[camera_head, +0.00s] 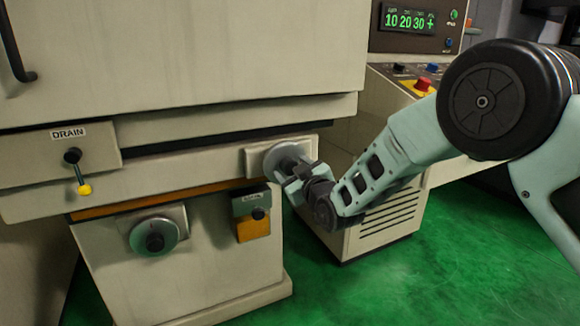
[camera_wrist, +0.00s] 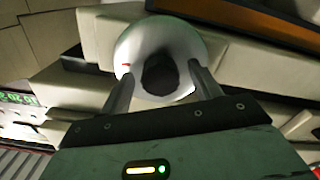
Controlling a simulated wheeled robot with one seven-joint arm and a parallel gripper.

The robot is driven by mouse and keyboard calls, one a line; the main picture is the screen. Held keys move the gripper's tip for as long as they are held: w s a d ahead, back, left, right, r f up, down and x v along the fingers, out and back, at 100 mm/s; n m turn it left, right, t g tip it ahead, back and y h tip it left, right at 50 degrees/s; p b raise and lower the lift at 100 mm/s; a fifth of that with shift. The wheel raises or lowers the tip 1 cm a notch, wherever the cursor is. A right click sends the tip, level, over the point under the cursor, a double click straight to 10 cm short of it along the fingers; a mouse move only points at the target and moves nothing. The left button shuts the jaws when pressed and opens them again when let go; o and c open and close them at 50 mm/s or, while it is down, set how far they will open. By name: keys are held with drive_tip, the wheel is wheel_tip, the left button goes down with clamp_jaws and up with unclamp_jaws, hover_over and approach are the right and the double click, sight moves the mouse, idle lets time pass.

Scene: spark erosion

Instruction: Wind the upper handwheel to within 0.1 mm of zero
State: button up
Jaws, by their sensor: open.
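The upper handwheel (camera_head: 276,157) is a pale metal disc on a plate on the machine's front. In the wrist view the upper handwheel (camera_wrist: 165,32) fills the upper middle, with a dark round hub and a small red mark at its left. My gripper (camera_head: 292,180) is at the wheel, partly covering it in the head view. In the wrist view my gripper (camera_wrist: 161,74) is open, one finger on each side of the hub. I cannot tell whether the fingers touch the wheel. The readout (camera_head: 408,20) shows green digits, "10 20 30 +".
A lower handwheel (camera_head: 155,236) sits below left. A DRAIN lever (camera_head: 82,185) with a yellow tip is at the left. A small box with an orange lower part (camera_head: 253,229) is under the upper wheel. A red button (camera_head: 423,84) is on the console. Green floor lies clear in front.

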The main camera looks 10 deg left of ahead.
drive_tip(key=b+v, duration=0.3)
drive_tip(key=v, duration=1.4)
drive_tip(key=shift+d, duration=0.2)
idle(0.7)
drive_tip(key=shift+s, duration=0.15)
drive_tip(key=s+d+f+m+g+h, duration=0.1)
drive_tip(key=s+d+f+g+h, duration=0.25)
drive_tip(key=s, duration=0.65)
drive_tip(key=s+d+m+g+h, duration=0.25)
drive_tip(key=s+d+g, duration=0.3)
drive_tip(key=s, duration=0.45)
drive_tip(key=s+d+f+g+h, duration=0.2)
drive_tip(key=s+d+g+h, duration=0.15)
drive_tip(key=s+g, duration=0.45)
wheel_tip(320, 180, up, 23)
drive_tip(key=s+d+t+p, duration=0.1)
drive_tip(key=s+t+p, duration=0.1)
drive_tip(key=p, duration=2)
drive_tip(key=shift+s+p, duration=0.35)
drive_tip(key=shift+m, duration=0.25)
